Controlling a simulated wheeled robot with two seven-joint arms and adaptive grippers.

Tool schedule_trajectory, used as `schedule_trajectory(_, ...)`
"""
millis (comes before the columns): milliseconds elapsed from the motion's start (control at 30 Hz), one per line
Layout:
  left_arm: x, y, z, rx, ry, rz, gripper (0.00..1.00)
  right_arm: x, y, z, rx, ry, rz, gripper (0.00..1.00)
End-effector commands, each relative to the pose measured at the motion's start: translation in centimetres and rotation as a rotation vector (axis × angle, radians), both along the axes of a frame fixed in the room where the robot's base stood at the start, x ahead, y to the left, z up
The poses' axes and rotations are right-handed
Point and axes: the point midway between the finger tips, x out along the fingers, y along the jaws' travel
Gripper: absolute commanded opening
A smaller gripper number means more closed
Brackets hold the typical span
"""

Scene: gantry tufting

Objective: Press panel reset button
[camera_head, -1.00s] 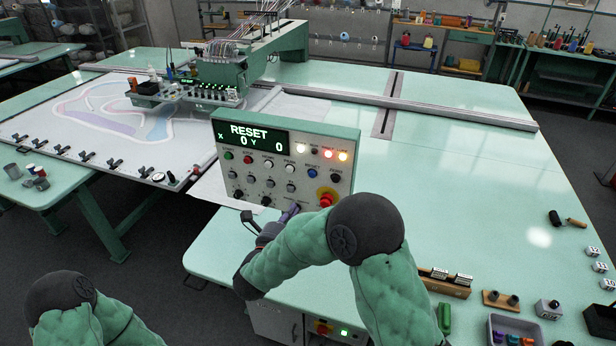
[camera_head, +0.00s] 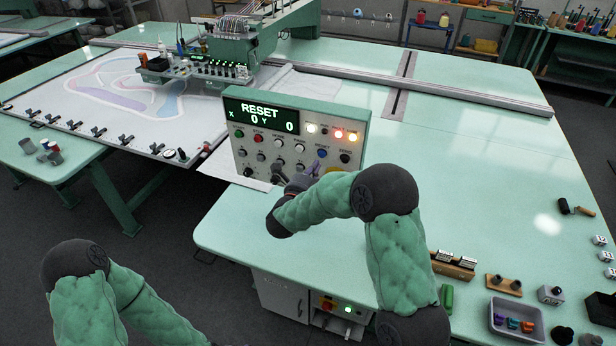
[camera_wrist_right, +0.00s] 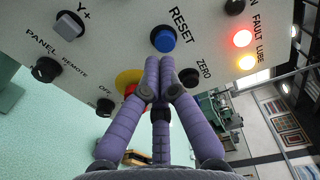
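The control panel (camera_head: 262,172) stands on the green table, its screen (camera_head: 262,115) reading RESET with X 0 and Y 0. The blue RESET button (camera_head: 321,153) is on its right half and shows large in the right wrist view (camera_wrist_right: 164,40). My right gripper (camera_head: 313,167) is in front of the panel, just below the button. In the wrist view its purple fingertips (camera_wrist_right: 160,62) are together and empty, pointing at the button's lower edge. I cannot tell whether they touch it. My left gripper is out of view; only my left arm shows.
A red and yellow stop button (camera_wrist_right: 133,92) is close beside the fingers, partly hidden. A grey tray (camera_head: 489,318) with small coloured items lies on the right of the table. The table right of the panel is mostly clear.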

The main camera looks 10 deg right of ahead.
Motion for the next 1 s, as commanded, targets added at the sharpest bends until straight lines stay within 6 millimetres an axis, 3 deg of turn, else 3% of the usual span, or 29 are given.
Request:
schedule_trajectory(233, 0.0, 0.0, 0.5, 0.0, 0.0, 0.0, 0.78, 2.1, -1.5, 0.0, 0.0, 0.0, 0.001, 0.0)
schedule_trajectory(700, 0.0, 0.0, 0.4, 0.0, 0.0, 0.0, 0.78, 2.5, -1.7, -0.1, 0.0, 0.0, 0.001, 0.0)
schedule_trajectory(1000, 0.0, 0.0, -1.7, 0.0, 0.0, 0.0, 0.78, 3.7, -2.6, -0.5, 0.001, -0.002, -0.001, 0.0)
